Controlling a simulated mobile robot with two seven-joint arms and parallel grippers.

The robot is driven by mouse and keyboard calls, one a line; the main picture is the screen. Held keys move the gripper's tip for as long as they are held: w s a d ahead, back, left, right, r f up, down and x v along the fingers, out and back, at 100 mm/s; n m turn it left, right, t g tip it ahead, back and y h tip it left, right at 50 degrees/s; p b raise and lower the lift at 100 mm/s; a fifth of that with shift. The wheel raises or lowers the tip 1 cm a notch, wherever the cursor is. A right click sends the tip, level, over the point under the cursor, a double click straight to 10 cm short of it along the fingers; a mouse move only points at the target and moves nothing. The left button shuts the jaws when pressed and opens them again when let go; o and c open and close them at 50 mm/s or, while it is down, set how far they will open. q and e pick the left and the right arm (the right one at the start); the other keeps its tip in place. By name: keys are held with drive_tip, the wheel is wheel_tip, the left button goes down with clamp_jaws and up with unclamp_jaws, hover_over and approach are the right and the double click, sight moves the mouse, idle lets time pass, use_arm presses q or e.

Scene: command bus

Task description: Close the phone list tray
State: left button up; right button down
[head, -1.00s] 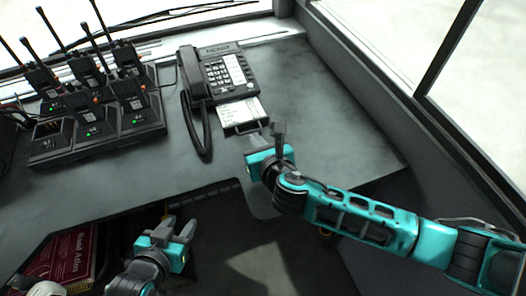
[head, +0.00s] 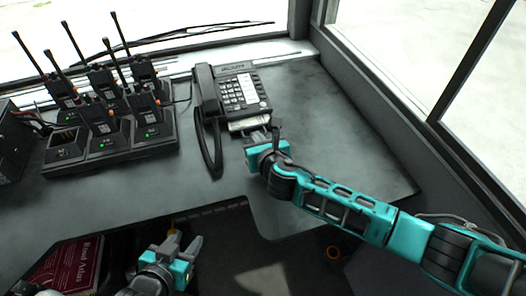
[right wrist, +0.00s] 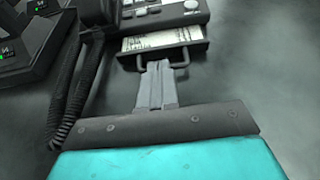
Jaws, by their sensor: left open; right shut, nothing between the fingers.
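The desk phone (head: 240,90) stands on the grey desk with its handset on the left side. Its phone list tray (head: 249,123), holding a white printed card, sticks out a short way from the front edge. In the right wrist view the tray (right wrist: 192,49) shows a dark front with a small loop handle. My right gripper (head: 264,134) is shut and empty, its fingertips at the handle, seemingly touching it. They also show in the right wrist view (right wrist: 157,66). My left gripper (head: 185,241) is open and empty, low at the left, away from the phone.
A charger rack (head: 120,150) with several handheld radios stands left of the phone. The coiled cord (head: 212,155) hangs beside the phone's left side. A red road atlas (head: 70,265) lies in the recess below. The desk right of the phone is clear.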

sight(253, 127)
drive_tip(key=w, duration=0.2)
drive_tip(key=w+a, duration=0.1)
drive_tip(key=w, duration=0.1)
drive_tip(key=shift+w+a+b, duration=0.1)
drive_tip(key=shift+a+b, duration=0.1)
drive_tip(key=shift+b, duration=0.1)
drive_tip(key=shift+d+r, duration=0.1)
drive_tip(key=shift+r, duration=0.05)
